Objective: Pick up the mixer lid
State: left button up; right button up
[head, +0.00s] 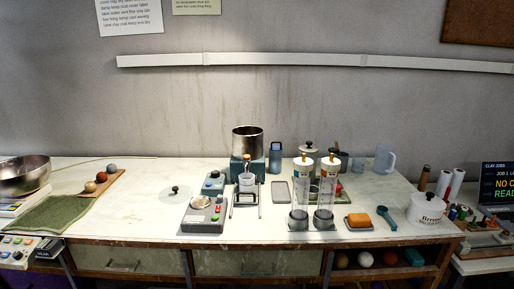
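A round, clear lid with a dark knob (174,189) lies flat on the pale worktop, left of the middle; it looks like the mixer lid. The mixer (247,143) stands at the back of the worktop to its right, with a steel bowl on top of a blue-green body. The bowl's top looks open. Neither of my grippers shows in the head view.
A grey device with a round plate (204,213) and a small blue box (213,183) stand right of the lid. A wooden strip with several balls (102,183) and a green cloth (50,214) lie left. Two tall clear cylinders (326,190) stand right of centre. Worktop around the lid is clear.

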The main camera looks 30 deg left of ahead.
aim_at(175, 194)
jog(key=u, duration=1.5)
jog(key=i+j+z, duration=0.25)
jog(key=i+z, duration=0.2)
jog(key=k, duration=0.05)
